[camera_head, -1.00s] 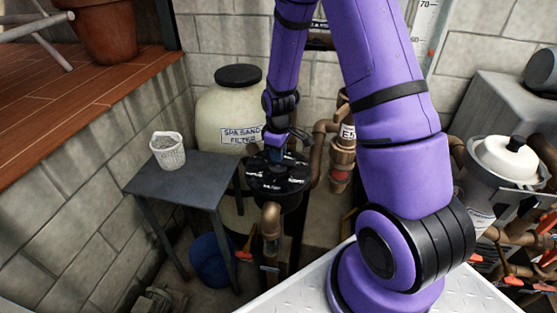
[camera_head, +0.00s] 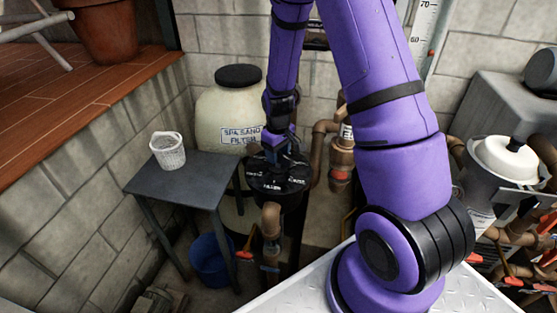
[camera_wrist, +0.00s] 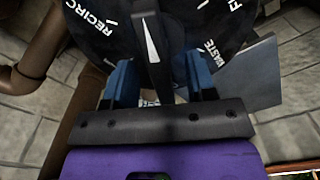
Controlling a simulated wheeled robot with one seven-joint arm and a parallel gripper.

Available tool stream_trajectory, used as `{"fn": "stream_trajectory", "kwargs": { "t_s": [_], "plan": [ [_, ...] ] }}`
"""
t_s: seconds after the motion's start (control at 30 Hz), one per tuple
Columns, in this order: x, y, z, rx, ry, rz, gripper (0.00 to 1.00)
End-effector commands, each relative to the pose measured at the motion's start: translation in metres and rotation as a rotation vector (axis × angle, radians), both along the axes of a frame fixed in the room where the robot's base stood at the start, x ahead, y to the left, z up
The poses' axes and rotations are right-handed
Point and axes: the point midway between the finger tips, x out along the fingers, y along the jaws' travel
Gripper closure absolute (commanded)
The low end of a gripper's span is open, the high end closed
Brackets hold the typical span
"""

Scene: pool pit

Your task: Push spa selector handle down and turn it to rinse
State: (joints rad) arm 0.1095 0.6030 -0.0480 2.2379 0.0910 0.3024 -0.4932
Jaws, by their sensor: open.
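The spa selector valve is a round black head (camera_head: 265,188) with white lettering, beside the spa sand filter tank (camera_head: 222,110). In the wrist view its dial (camera_wrist: 97,30) shows the words RECIRC and WASTE and part of another label. The black selector handle (camera_wrist: 150,48), with a white pointer mark, stands between the two blue fingers of my gripper (camera_wrist: 160,80). The fingers are open on either side of it; contact cannot be told. In the head view my gripper (camera_head: 283,155) is over the valve top, hiding much of the handle. The rinse mark cannot be made out.
A grey table (camera_head: 190,178) with a white basket (camera_head: 168,150) stands left of the valve. A blue bucket (camera_head: 210,258) is on the floor below. Brown pipes (camera_head: 322,145) rise close on the valve's right. A block wall (camera_head: 75,190) bounds the left.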

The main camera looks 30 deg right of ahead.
Motion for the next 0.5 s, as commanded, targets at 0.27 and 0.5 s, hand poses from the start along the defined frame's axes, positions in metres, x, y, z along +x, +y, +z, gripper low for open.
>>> {"fn": "stream_trajectory", "kwargs": {
  "t_s": [0.27, 0.5],
  "plan": [
    [0.001, 0.0, 0.012, 0.0, -0.003, 0.001, 0.49],
    [0.001, 0.0, 0.041, 0.0, -0.003, 0.001, 0.49]
  ]
}}
